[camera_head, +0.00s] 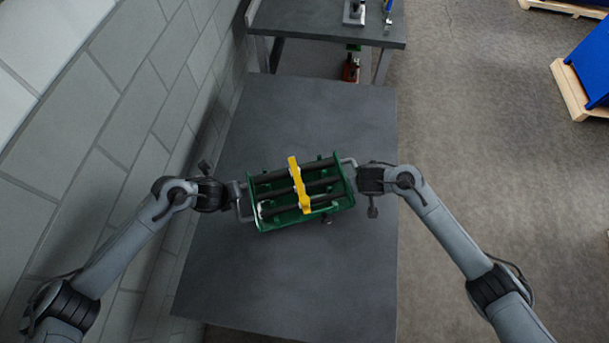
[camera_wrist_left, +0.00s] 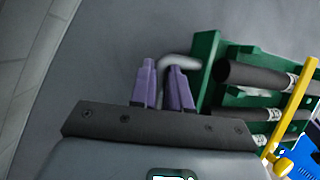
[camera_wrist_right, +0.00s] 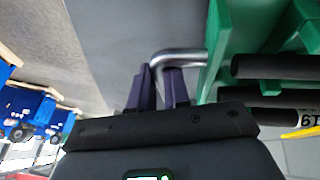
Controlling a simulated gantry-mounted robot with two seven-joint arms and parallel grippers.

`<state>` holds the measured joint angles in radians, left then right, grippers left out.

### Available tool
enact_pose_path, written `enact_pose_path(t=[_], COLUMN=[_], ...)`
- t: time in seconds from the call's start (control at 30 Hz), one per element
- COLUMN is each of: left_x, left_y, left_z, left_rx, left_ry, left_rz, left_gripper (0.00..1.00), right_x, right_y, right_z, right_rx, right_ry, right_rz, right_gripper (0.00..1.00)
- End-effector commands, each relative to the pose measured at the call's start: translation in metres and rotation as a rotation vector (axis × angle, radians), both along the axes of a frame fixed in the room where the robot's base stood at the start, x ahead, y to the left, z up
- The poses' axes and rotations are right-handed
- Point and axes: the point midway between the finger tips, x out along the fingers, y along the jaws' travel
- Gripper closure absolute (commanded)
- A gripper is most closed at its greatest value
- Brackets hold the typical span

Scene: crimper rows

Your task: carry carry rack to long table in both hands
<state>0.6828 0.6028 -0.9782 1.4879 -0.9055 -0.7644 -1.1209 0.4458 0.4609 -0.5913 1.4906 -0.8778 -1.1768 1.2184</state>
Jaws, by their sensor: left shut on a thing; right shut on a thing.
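The carry rack (camera_head: 257,181) is a green tray with several dark rods and a yellow bar across its middle. It is over the dark grey long table (camera_head: 300,270), slightly tilted in the picture; I cannot tell whether it touches the top. My left gripper (camera_head: 238,198) is shut on the rack's left metal handle, which shows in the left wrist view (camera_wrist_left: 178,62). My right gripper (camera_head: 352,176) is shut on the right handle, seen in the right wrist view (camera_wrist_right: 178,58). Purple fingers close around each handle.
A second grey table (camera_head: 330,22) stands beyond the far edge, with tools on it and a brown bottle (camera_head: 350,70) below. A block wall (camera_head: 110,110) runs close along the left. Open floor (camera_head: 470,150) lies right, with blue crates on pallets (camera_head: 570,95) at far right.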

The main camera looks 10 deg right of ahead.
Motion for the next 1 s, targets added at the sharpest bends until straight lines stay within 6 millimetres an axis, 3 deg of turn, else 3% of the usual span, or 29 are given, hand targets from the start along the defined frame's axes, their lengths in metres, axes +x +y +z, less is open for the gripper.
enact_pose_path(t=[0.47, 1.0], left_x=[0.002, 0.002], left_y=[0.001, 0.001], left_z=[0.001, -0.016], left_rx=[0.0, 0.0], left_ry=[-0.005, -0.005], left_rz=[0.003, 0.003], left_gripper=[1.0, 1.0], right_x=[0.002, 0.002], right_y=[-0.001, -0.001], right_z=[0.001, -0.016], right_rx=[-0.001, -0.001], right_ry=[-0.005, -0.005], right_rz=[-0.002, -0.003], right_gripper=[1.0, 1.0])
